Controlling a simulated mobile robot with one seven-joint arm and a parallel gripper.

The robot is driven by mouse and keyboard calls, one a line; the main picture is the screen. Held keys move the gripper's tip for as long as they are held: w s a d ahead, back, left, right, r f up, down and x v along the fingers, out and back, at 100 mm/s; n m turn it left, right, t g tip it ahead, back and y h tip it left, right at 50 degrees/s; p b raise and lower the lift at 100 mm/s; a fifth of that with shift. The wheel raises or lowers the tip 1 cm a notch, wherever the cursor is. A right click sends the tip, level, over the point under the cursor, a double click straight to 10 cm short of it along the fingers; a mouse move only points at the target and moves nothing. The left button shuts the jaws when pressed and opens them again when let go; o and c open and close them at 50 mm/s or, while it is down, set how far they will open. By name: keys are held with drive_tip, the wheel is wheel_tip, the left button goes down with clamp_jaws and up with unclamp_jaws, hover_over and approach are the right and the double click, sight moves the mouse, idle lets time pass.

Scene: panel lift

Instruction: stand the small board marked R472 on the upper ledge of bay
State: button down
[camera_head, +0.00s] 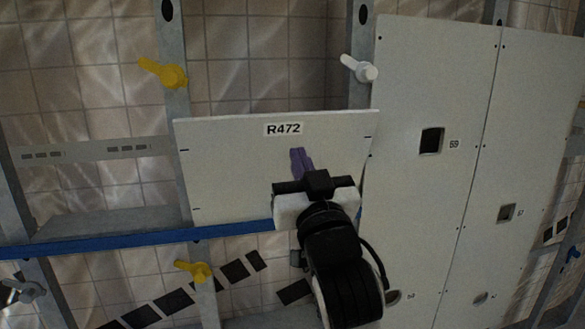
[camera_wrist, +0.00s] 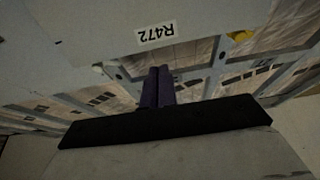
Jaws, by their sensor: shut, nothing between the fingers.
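The small pale board (camera_head: 230,170) marked R472 stands nearly upright, slightly tilted in the picture, across the metal uprights. Its lower left edge meets a blue-edged ledge (camera_head: 100,243); my arm hides its lower right part, so I cannot tell how it rests there. My gripper (camera_head: 300,160) is in front of the board, with its purple fingers shut together and empty. In the wrist view, the shut fingers (camera_wrist: 158,88) point toward the board (camera_wrist: 95,25), whose label appears upside down. I cannot tell whether the fingertips touch it.
A yellow clamp (camera_head: 165,74) and a white clamp (camera_head: 360,68) sit on the uprights above the board. Another yellow clamp (camera_head: 195,270) is below the ledge. Large pale panels (camera_head: 430,90) with square cutouts stand close at the right. The bay left of the board is open to tiled wall.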

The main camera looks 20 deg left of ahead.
drive_tip(key=shift+w+a+b, duration=0.15)
drive_tip(key=shift+w+a, duration=0.6)
drive_tip(key=shift+w, duration=0.35)
drive_tip(key=shift+w+a+b, duration=0.15)
drive_tip(key=shift+w+a, duration=0.55)
drive_tip(key=shift+w, duration=0.35)
drive_tip(key=shift+w+a+b, duration=0.15)
drive_tip(key=shift+w+a, duration=0.6)
drive_tip(key=shift+w, duration=0.35)
drive_tip(key=shift+w+a, duration=0.1)
drive_tip(key=shift+w+a, duration=0.1)
drive_tip(key=shift+w, duration=0.1)
drive_tip(key=shift+w+a+p, duration=0.25)
drive_tip(key=shift+w+a, duration=0.55)
drive_tip(key=shift+w, duration=0.4)
drive_tip(key=shift+w+a+p, duration=0.2)
drive_tip(key=shift+w+a, duration=0.6)
drive_tip(key=shift+w, duration=0.4)
drive_tip(key=shift+w+a+p, duration=0.25)
drive_tip(key=shift+w+a, duration=0.55)
drive_tip(key=shift+w, duration=0.4)
drive_tip(key=shift+s, duration=0.1)
drive_tip(key=shift+s+d, duration=0.95)
drive_tip(key=shift+s, duration=0.4)
drive_tip(key=shift+s+d, duration=0.9)
drive_tip(key=shift+s, duration=0.5)
drive_tip(key=shift+s+d, duration=0.95)
drive_tip(key=shift+s, duration=0.4)
